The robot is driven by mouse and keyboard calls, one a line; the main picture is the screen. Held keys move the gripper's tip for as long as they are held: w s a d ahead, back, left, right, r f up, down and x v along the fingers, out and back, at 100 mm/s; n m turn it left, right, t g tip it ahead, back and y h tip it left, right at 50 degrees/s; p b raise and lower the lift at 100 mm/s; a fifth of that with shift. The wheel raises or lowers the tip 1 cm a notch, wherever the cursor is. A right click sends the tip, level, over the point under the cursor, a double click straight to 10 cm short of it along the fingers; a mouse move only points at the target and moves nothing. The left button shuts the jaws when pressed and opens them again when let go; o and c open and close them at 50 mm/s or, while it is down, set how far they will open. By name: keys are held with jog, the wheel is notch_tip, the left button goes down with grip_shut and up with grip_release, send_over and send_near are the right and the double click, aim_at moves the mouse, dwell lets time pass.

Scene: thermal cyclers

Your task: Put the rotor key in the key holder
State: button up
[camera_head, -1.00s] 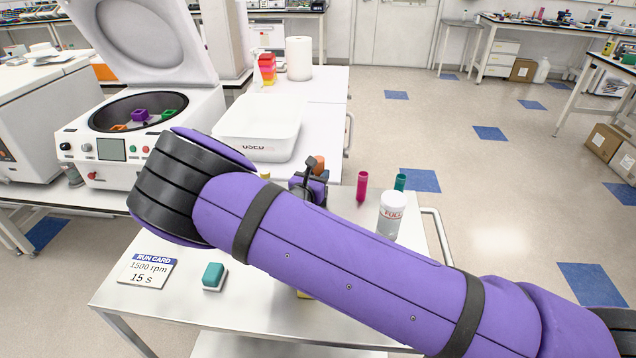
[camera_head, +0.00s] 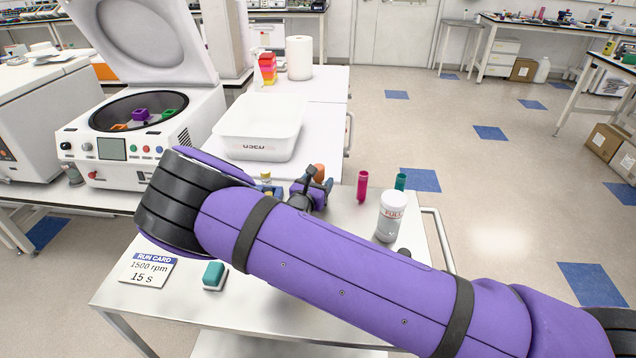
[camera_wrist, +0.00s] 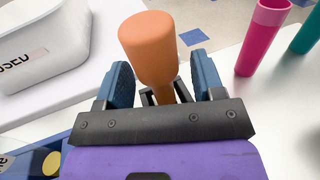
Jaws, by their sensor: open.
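The orange-handled tool, which looks like the rotor key, shows its thick rounded handle (camera_wrist: 150,48) in the wrist view. In the head view its orange top (camera_head: 319,171) rises just behind my gripper (camera_head: 312,192). In the wrist view my gripper (camera_wrist: 162,82) is open, with one blue finger on each side of the handle's lower part. I see gaps beside the handle, and its lower end is hidden by the gripper.
A magenta tube (camera_head: 362,187), a teal tube (camera_head: 400,182) and a white-lidded jar (camera_head: 391,217) stand to the right. A white bin (camera_head: 262,130) is behind, and the open centrifuge (camera_head: 125,140) is at left. A teal block (camera_head: 214,276) and run card (camera_head: 148,269) lie in front.

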jog(key=v, duration=1.2)
jog(key=shift+r, duration=0.1)
jog(key=shift+w+d+r+m, duration=0.1)
jog(key=shift+d+r+m, duration=0.15)
jog(key=shift+d+m, duration=0.05)
jog(key=s+d+r+m+g, duration=0.4)
jog(key=d+r+m+g, duration=0.3)
jog(key=d+r+m, duration=0.3)
jog(key=s+d+r+m+g, duration=0.3)
jog(key=d+r+m+g, duration=0.4)
jog(key=d+r, duration=0.5)
jog(key=s+d+r+m+t+y, duration=0.1)
jog(key=s+d+r+m+y, duration=0.1)
jog(key=s, duration=0.6)
jog(key=s+d+r+m+t+y, duration=0.1)
jog(key=s+d+r+m+y, duration=0.2)
jog(key=s+r+m, duration=0.3)
jog(key=s+d+r+m+t+y, duration=0.1)
jog(key=s+d+r+m+y, duration=0.1)
jog(key=s+r, duration=0.5)
jog(key=s+m+y, duration=0.1)
jog(key=s+m, duration=0.1)
jog(key=s, duration=0.1)
jog(key=shift+s+r+m+t+y, duration=0.25)
jog(key=shift+s+m+t+y, duration=0.05)
jog(key=shift+s+t, duration=0.1)
jog(key=shift+d, duration=0.2)
